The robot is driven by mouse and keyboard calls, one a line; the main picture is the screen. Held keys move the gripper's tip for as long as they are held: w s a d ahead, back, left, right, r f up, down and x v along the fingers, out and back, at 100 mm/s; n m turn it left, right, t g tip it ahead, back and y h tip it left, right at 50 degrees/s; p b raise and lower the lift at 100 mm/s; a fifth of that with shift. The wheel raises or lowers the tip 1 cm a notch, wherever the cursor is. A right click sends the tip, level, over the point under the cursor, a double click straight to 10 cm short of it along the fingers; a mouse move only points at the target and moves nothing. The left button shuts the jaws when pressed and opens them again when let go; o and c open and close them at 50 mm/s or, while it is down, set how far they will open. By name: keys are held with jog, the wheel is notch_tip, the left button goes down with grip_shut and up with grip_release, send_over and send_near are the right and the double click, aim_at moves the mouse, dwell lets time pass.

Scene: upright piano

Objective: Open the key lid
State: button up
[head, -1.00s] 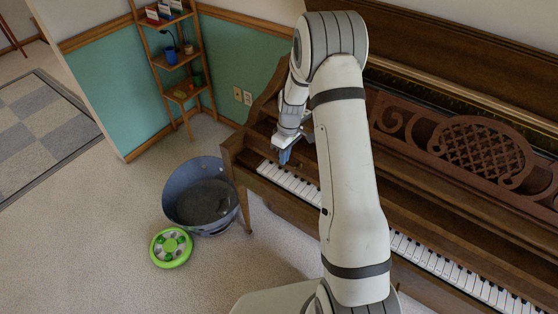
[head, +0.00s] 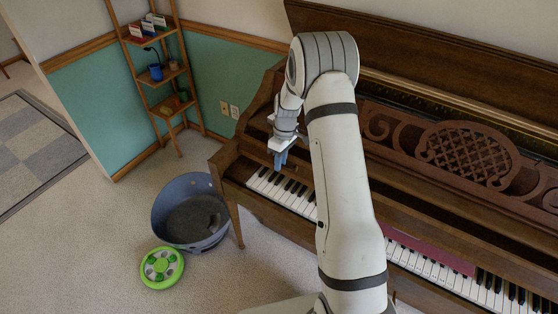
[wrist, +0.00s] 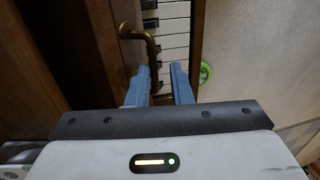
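The key lid (head: 405,205) is the brown wooden panel behind the keys of the upright piano. The white and black keys (head: 290,192) are exposed in front of it. My gripper (head: 281,158) is at the left end of the keyboard, close to the lid's front edge. In the wrist view a curved brass handle (wrist: 151,48) stands out from dark wood, over the keys. The two blue fingers of my gripper (wrist: 160,68) are apart, with the lower end of the handle between them. I cannot tell whether they touch it. My arm hides the middle of the keyboard.
A red strip (head: 432,250) lies along the back of the right keys. A grey-blue tub (head: 188,240) and a green round toy (head: 161,268) are on the floor left of the piano. A wooden corner shelf (head: 160,75) stands by the wall. Carpet at left is free.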

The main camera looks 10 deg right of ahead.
jog(key=shift+a+r, duration=0.15)
jog(key=shift+r, duration=0.05)
jog(key=shift+w+r, duration=0.15)
jog(key=shift+r, duration=0.2)
notch_tip(320, 180, up, 7)
jog(key=d, duration=0.1)
jog(key=shift+w+f+b, duration=0.15)
jog(key=shift+w+b, duration=0.2)
jog(key=shift+b, duration=0.05)
jog(key=s+a+r+m+t+h, duration=0.1)
jog(key=s+r+m+t, duration=0.15)
jog(key=s+r, duration=0.75)
jog(key=s+a+r+m+t, duration=0.1)
jog(key=s+r+m, duration=0.3)
jog(key=s+r, duration=0.5)
jog(key=s+f+m, duration=0.2)
jog(key=s, duration=1)
jog(key=shift+s+m+t, duration=0.25)
jog(key=shift+m+t, duration=0.1)
jog(key=shift+d, duration=0.2)
